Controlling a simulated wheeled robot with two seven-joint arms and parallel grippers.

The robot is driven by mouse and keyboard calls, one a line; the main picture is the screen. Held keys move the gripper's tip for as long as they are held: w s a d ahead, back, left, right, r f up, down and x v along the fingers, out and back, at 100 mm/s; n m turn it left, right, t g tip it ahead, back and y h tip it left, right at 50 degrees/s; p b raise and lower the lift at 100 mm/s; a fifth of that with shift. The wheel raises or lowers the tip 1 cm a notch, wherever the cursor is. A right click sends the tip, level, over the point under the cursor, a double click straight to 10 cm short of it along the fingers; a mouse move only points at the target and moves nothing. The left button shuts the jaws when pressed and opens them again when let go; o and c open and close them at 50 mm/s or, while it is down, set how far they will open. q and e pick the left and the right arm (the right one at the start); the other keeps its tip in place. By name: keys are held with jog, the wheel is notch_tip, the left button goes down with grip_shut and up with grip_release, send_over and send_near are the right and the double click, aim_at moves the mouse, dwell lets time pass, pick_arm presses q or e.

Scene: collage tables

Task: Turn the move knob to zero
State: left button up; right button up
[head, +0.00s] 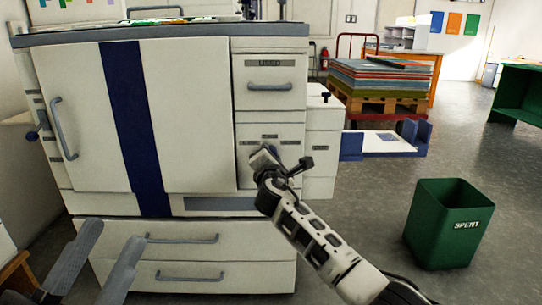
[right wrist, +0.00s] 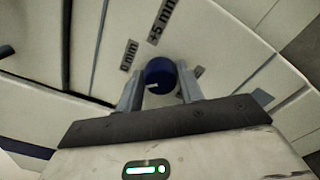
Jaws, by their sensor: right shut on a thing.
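The round blue move knob (right wrist: 160,75) sits on the white machine's lower right panel, with a short white mark on its face. Labels "0 mm" (right wrist: 129,55) and "+5 mm" (right wrist: 162,22) stand beside and above it in the right wrist view. The mark points toward the left side of the knob in that view; its exact setting is hard to tell. My right gripper (right wrist: 160,88) is shut on the knob, one finger on each side. In the head view, my right gripper (head: 264,158) partly covers the knob. My left gripper (head: 114,234) is open and empty at lower left.
The white machine (head: 190,100) has a door with a grey handle, drawers (head: 190,240) below and a small handled drawer (head: 270,87) above the knob panel. A green "SPENT" bin (head: 440,240) stands at right. A loaded pallet (head: 385,105) is behind. Floor between is clear.

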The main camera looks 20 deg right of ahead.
pick_arm(q)
jog(key=shift+s+r+m+h, duration=0.2)
jog(key=shift+r+m+h, duration=0.1)
jog(key=shift+m+h, duration=0.25)
pick_arm(e)
jog(key=shift+f+m, duration=0.2)
jog(key=shift+m, duration=3.6)
jog(key=o, duration=1)
jog(key=shift+r, duration=0.1)
